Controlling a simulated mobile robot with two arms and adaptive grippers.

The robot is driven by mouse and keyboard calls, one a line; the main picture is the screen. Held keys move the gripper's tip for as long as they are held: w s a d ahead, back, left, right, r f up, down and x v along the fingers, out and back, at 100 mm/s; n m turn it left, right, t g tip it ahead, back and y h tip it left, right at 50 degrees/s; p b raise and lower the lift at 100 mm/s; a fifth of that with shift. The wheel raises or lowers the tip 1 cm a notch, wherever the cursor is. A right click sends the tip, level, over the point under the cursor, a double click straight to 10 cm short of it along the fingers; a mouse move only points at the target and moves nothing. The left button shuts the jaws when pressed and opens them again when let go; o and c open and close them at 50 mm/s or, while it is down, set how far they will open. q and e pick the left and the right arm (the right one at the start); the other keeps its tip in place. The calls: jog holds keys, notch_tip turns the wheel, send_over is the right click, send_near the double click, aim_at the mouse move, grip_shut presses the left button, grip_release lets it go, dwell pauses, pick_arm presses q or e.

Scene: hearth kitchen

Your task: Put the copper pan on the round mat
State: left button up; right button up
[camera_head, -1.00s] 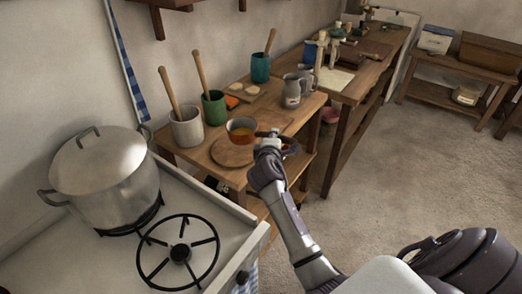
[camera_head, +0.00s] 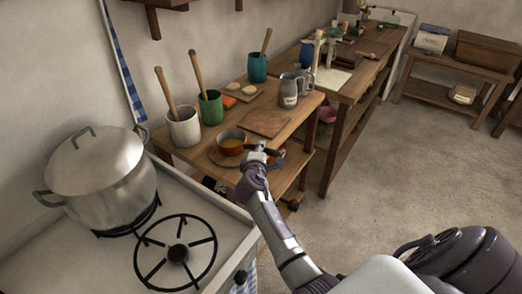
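The copper pan (camera_head: 231,147), with yellowish contents, is upright over the round mat (camera_head: 218,159) on the wooden side table. The mat's rim shows on the near side of the pan. I cannot tell whether the pan's base touches the mat or hangs just above it. My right gripper (camera_head: 262,152) is at the pan's right side, where the handle is, and appears shut on the handle; its fingers are small and partly hidden. My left gripper is not in view.
A square wooden board (camera_head: 266,123) lies behind the pan. A white crock (camera_head: 184,128) and green crock (camera_head: 210,108) with wooden tools stand left, and a grey jug (camera_head: 289,92) behind. The stove (camera_head: 178,253) with a large pot (camera_head: 101,180) is nearest left.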

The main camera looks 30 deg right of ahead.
jog(key=shift+o, duration=1.4)
jog(key=shift+r, duration=0.1)
jog(key=v, duration=1.2)
jog(key=shift+b, duration=0.35)
